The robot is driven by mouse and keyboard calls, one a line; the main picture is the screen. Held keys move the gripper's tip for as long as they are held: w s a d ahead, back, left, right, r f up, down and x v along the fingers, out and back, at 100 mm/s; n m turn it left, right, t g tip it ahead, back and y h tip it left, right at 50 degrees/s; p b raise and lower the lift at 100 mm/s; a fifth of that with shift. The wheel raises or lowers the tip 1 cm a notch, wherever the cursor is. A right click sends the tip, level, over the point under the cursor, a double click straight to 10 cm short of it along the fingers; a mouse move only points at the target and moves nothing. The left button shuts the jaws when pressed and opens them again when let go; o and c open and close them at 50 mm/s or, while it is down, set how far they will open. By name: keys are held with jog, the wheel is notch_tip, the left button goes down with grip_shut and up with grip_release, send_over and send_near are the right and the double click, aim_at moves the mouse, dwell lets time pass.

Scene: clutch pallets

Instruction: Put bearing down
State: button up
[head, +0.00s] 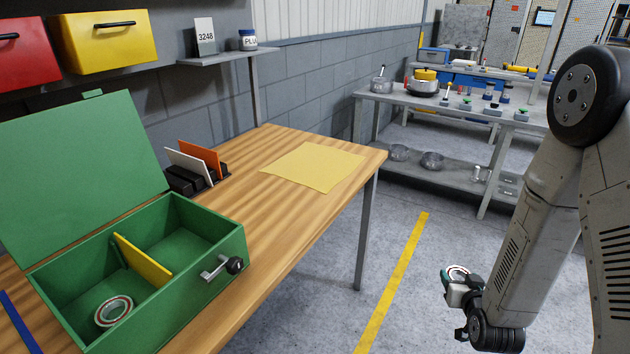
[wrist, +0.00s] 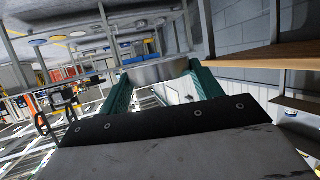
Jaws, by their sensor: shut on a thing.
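My gripper (head: 459,282) is at the lower right of the head view, out over the floor to the right of the wooden table. It is shut on a bearing (head: 458,270), a ring whose upper rim shows; the fingers and wrist hide part of it. In the wrist view the bearing (wrist: 155,73) shows as a silver band between the two teal fingers (wrist: 158,84).
The wooden table (head: 285,235) carries a yellow sheet (head: 315,166) and a black holder (head: 185,180) with upright cards. A yellow divider (head: 142,260) splits the box, and its lid stands open. A grey workbench (head: 460,107) with several parts stands at the back right. Floor around my gripper is clear.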

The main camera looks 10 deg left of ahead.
jog(key=a+r+n+y, duration=0.3)
jog(key=a+r, duration=0.2)
jog(key=a, duration=0.8)
jog(key=s+a+r+n+g+y, duration=0.1)
jog(key=s+a+r+n+y, duration=0.1)
jog(key=a, duration=0.6)
jog(key=s+a+r+n+g+y, duration=0.2)
jog(key=s+a+r, duration=0.2)
jog(key=s+a, duration=0.2)
jog(key=s+a+r+n+g+y, duration=0.1)
jog(key=s+a, duration=0.4)
jog(key=a, duration=0.6)
notch_tip(320, 180, up, 2)
jog(key=shift+r+n+y, duration=0.1)
jog(key=shift+n+y, duration=0.6)
jog(key=shift+y, duration=0.3)
jog(key=shift+a, duration=0.1)
